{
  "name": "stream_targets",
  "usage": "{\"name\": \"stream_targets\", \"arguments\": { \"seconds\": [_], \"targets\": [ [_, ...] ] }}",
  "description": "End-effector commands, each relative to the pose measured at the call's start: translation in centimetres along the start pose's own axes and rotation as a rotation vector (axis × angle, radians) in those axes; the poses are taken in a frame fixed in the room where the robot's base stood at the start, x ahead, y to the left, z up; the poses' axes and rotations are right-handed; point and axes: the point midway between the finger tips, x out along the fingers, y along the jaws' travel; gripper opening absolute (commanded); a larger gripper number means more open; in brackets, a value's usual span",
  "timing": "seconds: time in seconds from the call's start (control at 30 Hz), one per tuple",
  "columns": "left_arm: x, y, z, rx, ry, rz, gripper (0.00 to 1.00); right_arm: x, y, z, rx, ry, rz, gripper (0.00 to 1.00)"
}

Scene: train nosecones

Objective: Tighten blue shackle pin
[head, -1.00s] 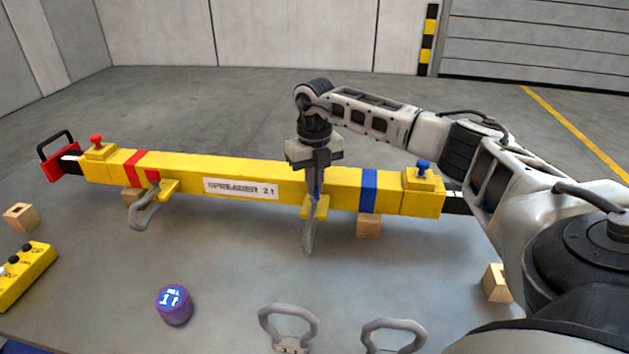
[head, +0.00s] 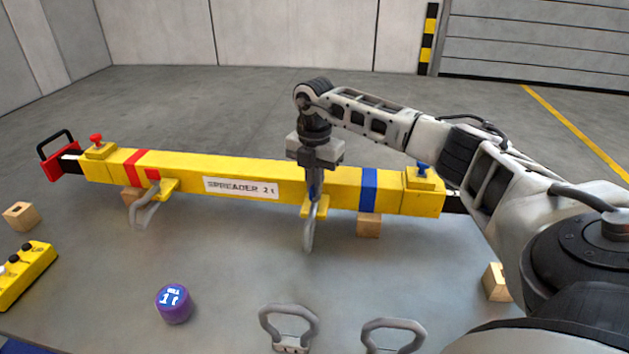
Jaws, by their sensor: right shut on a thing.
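A grey shackle (head: 309,233) hangs at the yellow lug (head: 321,210) left of the blue band. My right gripper (head: 314,192) points down from above the beam and is shut on the blue shackle pin (head: 316,194), which it mostly hides. How far the pin is turned in cannot be told. Another grey shackle (head: 146,214) hangs at the left lug, by a red pin (head: 153,174). My left gripper is not in view.
Two loose grey shackles (head: 289,320) lie at the front. A purple weight (head: 174,303) and a yellow control box (head: 25,272) stand at front left. Wooden blocks (head: 369,225) sit around the beam. A blue knob (head: 424,169) tops the beam's right end.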

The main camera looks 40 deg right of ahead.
Motion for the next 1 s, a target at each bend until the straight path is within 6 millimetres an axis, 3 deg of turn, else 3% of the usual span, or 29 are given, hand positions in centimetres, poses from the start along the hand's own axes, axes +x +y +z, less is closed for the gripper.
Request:
{"name": "stream_targets", "arguments": {
  "seconds": [1.0],
  "targets": [
    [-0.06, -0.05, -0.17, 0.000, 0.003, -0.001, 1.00, -0.61, 0.17, 0.36, 0.954, -0.002, 0.017, 0.00]
  ]
}}
